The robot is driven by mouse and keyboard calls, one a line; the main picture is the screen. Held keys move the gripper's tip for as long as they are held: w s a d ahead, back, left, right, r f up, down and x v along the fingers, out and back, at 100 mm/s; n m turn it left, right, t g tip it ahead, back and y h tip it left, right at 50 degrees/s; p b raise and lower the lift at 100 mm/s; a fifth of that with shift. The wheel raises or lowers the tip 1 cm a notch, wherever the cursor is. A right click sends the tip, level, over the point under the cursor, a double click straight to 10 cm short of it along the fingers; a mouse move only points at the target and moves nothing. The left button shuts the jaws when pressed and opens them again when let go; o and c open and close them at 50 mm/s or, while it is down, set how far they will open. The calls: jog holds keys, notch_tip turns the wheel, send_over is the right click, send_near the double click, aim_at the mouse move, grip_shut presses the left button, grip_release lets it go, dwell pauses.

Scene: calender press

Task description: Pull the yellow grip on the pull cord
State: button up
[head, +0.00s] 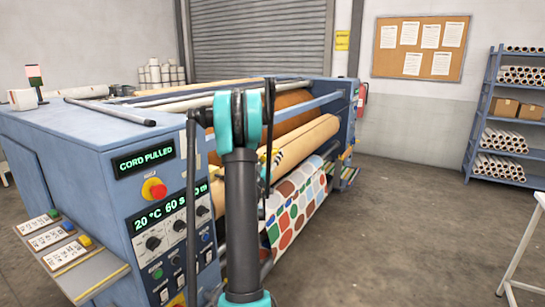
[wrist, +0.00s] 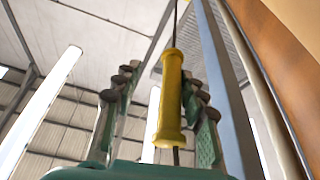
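The yellow grip (wrist: 170,98) hangs upright on a thin dark cord (wrist: 180,22) in the wrist view. My gripper (wrist: 157,78) is open, with its green, dark-padded fingers on either side of the grip. A gap shows between the grip and the left finger; the grip looks close to the right finger, and I cannot tell if they touch. In the head view my arm stands in front of the press, and I cannot make out the grip clearly there. The upper display (head: 146,159) on the press reads "CORD PULLED".
The blue calender press (head: 85,150) fills the left and middle, with rolls and patterned fabric (head: 295,207) close to my arm. A red and yellow stop button (head: 154,190) sits below the upper display. A shelf (head: 470,150) stands at the right. Floor (head: 400,220) is clear between.

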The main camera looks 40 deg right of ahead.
jog(key=v, duration=0.7)
jog(key=shift+a, duration=0.2)
jog(key=shift+s+f, duration=0.1)
dwell(0.4)
